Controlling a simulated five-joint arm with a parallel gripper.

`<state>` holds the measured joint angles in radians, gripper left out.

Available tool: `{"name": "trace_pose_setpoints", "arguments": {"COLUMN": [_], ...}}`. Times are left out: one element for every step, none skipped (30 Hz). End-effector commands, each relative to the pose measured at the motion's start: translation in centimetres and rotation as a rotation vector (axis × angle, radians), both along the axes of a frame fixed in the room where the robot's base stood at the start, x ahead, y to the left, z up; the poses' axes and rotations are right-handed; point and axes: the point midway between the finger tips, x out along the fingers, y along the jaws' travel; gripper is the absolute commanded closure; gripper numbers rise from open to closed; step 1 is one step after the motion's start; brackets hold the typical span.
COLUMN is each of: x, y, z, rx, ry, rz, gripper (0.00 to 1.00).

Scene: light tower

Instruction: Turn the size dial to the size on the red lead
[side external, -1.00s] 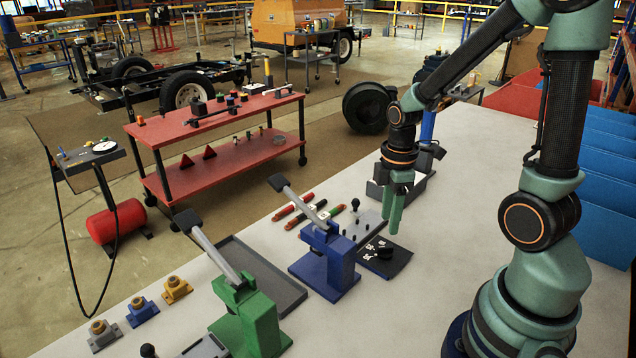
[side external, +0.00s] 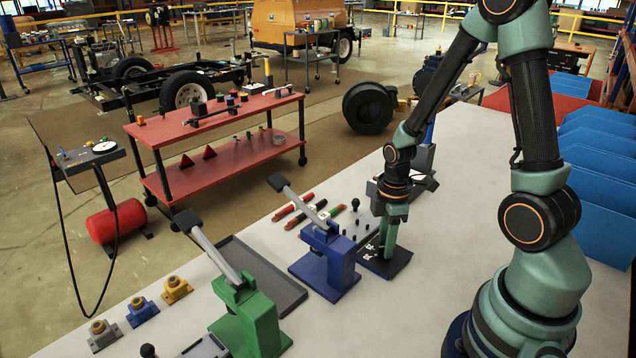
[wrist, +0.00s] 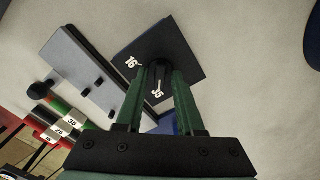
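The size dial is a black knob (wrist: 158,74) on a dark square plate (wrist: 190,62); the plate also shows in the side view (side external: 399,262). My gripper (wrist: 158,82) points down over the plate, its green fingers on either side of the knob. I cannot tell whether they press on it. White marks 16 and 35 show on the plate, the 35 between the fingers; other marks are hidden. The red lead (side external: 293,208) lies on the table beyond the blue press.
A blue lever press (side external: 330,262) stands left of the dial, and a green one (side external: 250,315) is nearer the camera. A grey plate with a black-knobbed post (wrist: 85,70) lies beside the dial. The pale table right of the dial is clear.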

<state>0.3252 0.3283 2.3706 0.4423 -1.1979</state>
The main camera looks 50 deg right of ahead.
Motion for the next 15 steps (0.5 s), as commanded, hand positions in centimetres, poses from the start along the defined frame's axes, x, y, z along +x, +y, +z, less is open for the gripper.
{"name": "trace_pose_setpoints", "arguments": {"x": [0.0,0.0,0.0,0.0,0.0,0.0,0.0,0.0,0.0,0.0,0.0,-0.01,-0.01,-0.01,-0.01], "y": [0.0,0.0,0.0,0.0,0.0,0.0,0.0,0.0,0.0,0.0,0.0,-0.01,-0.01,-0.01,-0.01], "z": [0.01,0.01,0.01,0.02,0.02,0.02,0.02,0.02,0.02,0.03,0.03,0.03,0.03,0.03,0.03], "rx": [0.0,0.0,0.0,0.0,0.0,0.0,0.0,0.0,0.0,0.0,0.0,0.0,0.0,0.0,0.0], "ry": [0.0,0.0,0.0,0.0,0.0,0.0,0.0,0.0,0.0,0.0,0.0,0.0,0.0,0.0,0.0], "rz": [0.0,0.0,0.0,0.0,0.0,0.0,0.0,-0.001,-0.004,-0.007,-0.01,-0.017,-0.024,-0.032,-0.047], "gripper": [0.87,0.98,1.0,1.0,1.0,1.0,1.0,1.0,1.0,1.0,1.0,1.0,1.0,1.0,1.0]}}
